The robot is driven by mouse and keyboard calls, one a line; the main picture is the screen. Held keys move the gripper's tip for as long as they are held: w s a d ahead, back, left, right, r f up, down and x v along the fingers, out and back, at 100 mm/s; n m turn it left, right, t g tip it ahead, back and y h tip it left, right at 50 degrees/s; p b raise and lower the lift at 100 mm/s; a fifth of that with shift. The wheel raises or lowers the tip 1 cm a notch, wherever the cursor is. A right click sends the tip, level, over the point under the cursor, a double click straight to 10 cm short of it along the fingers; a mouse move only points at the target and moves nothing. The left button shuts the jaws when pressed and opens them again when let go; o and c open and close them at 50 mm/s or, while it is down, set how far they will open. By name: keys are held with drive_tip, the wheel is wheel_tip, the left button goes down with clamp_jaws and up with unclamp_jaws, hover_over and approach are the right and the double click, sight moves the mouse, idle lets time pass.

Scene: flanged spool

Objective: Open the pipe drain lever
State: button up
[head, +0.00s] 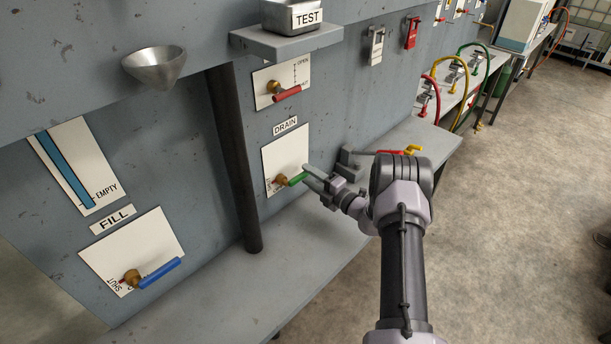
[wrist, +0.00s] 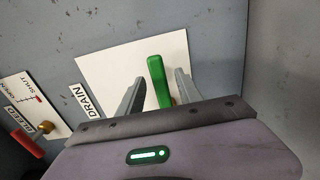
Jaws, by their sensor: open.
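The drain lever (head: 298,179) is a green handle on a brass valve (head: 280,181), on a white plate (head: 287,149) under a DRAIN label (head: 285,126). In the head view it points right, roughly level. In the wrist view the green lever (wrist: 158,82) stands between the two fingers. My gripper (head: 311,177) is open at the lever's free end, with a finger on either side (wrist: 160,76). I cannot tell whether a finger touches it. The plate's lower markings and part of the valve are hard to see behind the gripper and lever.
A dark vertical pipe (head: 232,160) stands left of the drain plate. Above are a red lever (head: 287,93) and a shelf (head: 287,41) with a TEST cup. A blue lever (head: 160,272) is at lower left. A grey ledge (head: 215,301) runs below the panel.

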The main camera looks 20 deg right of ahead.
drive_tip(key=shift+x, duration=1)
clamp_jaws()
idle(0.7)
